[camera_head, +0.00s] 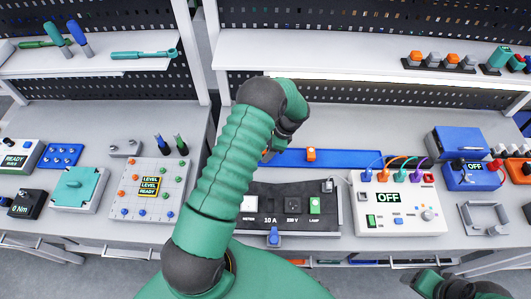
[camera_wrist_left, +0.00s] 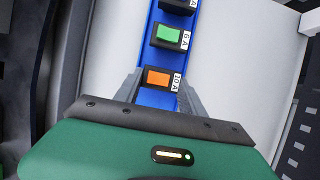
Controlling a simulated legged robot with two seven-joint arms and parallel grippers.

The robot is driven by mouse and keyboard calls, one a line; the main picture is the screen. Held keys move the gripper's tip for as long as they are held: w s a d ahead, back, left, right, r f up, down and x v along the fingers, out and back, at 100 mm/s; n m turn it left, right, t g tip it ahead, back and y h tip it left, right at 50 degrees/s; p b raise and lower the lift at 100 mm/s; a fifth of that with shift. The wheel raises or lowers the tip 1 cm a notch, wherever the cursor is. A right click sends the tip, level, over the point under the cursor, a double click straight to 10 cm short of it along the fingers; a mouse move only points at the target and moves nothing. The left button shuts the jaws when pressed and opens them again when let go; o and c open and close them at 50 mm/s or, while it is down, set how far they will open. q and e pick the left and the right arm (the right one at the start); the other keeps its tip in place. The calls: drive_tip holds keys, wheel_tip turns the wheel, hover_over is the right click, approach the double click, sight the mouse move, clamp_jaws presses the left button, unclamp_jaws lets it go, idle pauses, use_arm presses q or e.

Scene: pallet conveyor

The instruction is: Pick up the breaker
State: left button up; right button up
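The blue tray (camera_head: 365,158) lies behind the black panel, with an orange-topped block (camera_head: 311,154) on it. In the left wrist view, a breaker with an orange top marked 10 A (camera_wrist_left: 159,79) sits on the blue strip (camera_wrist_left: 152,55). A green-topped breaker marked 6 A (camera_wrist_left: 168,36) is beyond it, and another dark one is cut off by the top edge. My left gripper (camera_wrist_left: 160,88) is open, its fingers on either side of the orange 10 A breaker. In the head view the arm hides part of the tray. My right gripper (camera_head: 432,284) is partly visible at bottom right.
The black panel (camera_head: 262,222), labelled METER, 10 A, 230 V and LAMP, stands in front of the tray. A white tester reading OFF (camera_head: 400,222) with coloured cables is to its right. A white LEVEL board (camera_head: 150,205) is left of my arm. Shelves stand behind.

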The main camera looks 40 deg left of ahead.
use_arm(q)
drive_tip(key=shift+s, duration=0.1)
drive_tip(key=c, duration=0.5)
drive_tip(key=shift+a, duration=0.1)
drive_tip(key=shift+c, duration=0.7)
drive_tip(key=shift+a, duration=0.15)
use_arm(e)
drive_tip(key=shift+a+r, duration=0.1)
drive_tip(key=shift+a, duration=0.2)
